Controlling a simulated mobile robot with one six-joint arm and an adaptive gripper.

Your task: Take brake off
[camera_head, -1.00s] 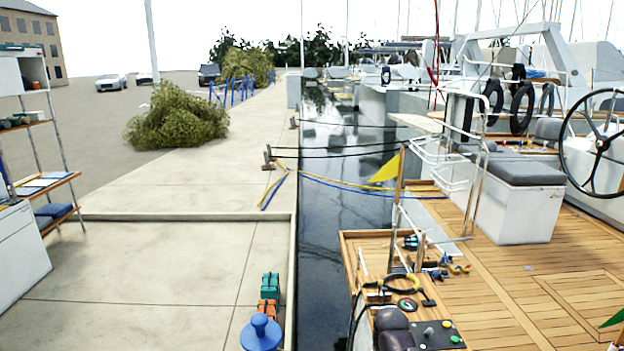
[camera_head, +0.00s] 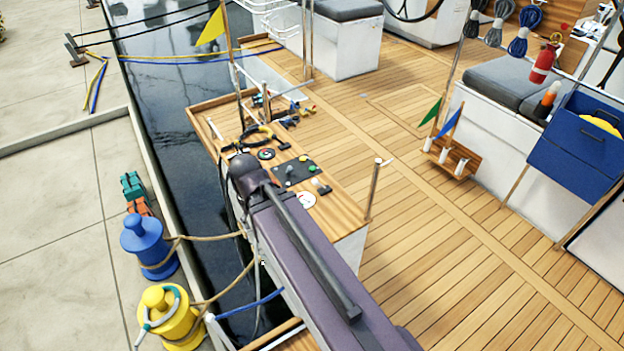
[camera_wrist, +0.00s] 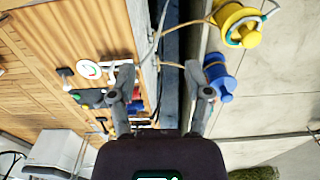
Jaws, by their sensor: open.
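I cannot tell for sure which part is the brake. A dark control panel (camera_head: 296,170) with small coloured knobs lies on the wooden console top (camera_head: 345,205). A black lever-like part (camera_head: 321,187) and a white round dial (camera_head: 306,200) sit beside it. The wrist view shows the panel (camera_wrist: 92,97), the dial (camera_wrist: 88,69) and a black T-shaped part (camera_wrist: 66,75) left of my fingers. My gripper (camera_wrist: 160,75) is open and empty, above the gap between console and quay. In the head view my arm hides it.
Blue (camera_head: 147,245) and yellow (camera_head: 172,315) bollards with ropes stand on the quay at left. Water lies between quay and boat. A post (camera_head: 374,188) rises at the console's right corner. Small flags (camera_head: 449,125) stand farther right. Open deck (camera_head: 450,235) spans the right.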

